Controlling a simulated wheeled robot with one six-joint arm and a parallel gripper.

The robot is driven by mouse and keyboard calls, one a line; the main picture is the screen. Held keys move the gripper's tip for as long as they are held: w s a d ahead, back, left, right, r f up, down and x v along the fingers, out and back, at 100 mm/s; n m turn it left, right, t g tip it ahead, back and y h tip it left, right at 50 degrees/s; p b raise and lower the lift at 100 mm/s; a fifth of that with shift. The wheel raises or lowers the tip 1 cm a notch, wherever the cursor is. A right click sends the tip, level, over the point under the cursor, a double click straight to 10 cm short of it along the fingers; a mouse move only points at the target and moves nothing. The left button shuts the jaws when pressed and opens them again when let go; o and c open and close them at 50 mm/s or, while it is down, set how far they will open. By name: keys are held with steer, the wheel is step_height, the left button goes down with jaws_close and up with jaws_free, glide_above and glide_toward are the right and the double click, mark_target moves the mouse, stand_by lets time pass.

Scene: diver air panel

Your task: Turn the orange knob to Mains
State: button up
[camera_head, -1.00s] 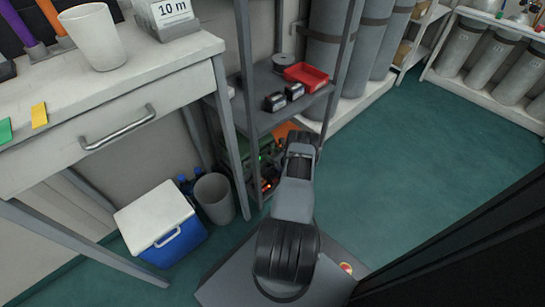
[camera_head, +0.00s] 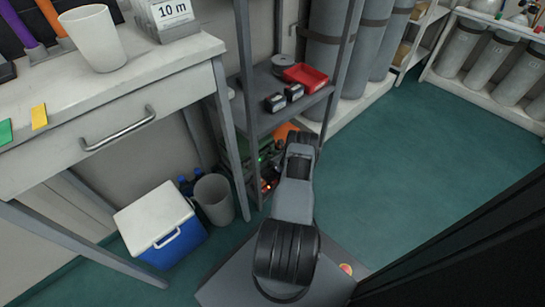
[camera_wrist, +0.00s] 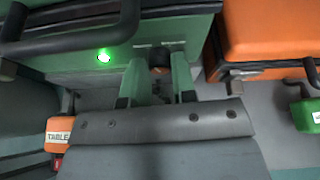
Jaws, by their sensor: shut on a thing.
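In the wrist view, a green unit (camera_wrist: 60,60) with a lit green lamp (camera_wrist: 103,55) and a dark bar handle fills the upper left. My gripper (camera_wrist: 160,82) reaches against its front. Its two fingers are closed on a small, dark round knob (camera_wrist: 160,60) with a dull orange-brown part below. The knob is mostly hidden between the fingers, and I cannot read its pointer or the Mains mark. In the head view, the green unit (camera_head: 266,152) shows partly on the low shelf with small red and green lights. My arm hides the gripper there.
An orange case (camera_wrist: 265,30) stands right of the green unit in the wrist view. An orange tag reading TABLE (camera_wrist: 60,133) is at lower left. In the head view, the shelf rack (camera_head: 265,110), grey bin (camera_head: 214,197) and blue cooler (camera_head: 170,245) stand near my arm. The floor at right is clear.

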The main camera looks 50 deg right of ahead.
steer(key=shift+w+a+n+h, duration=0.15)
steer(key=shift+n+h, duration=0.5)
steer(key=shift+n, duration=0.35)
steer(key=shift+s+a+n+h, duration=0.1)
steer(key=shift+n+h, duration=0.55)
steer(key=shift+n, duration=0.35)
steer(key=o, duration=0.9)
steer(key=shift+o, duration=0.2)
steer(key=p+v, duration=0.5)
steer(key=v, duration=0.8)
steer(key=shift+s, duration=0.35)
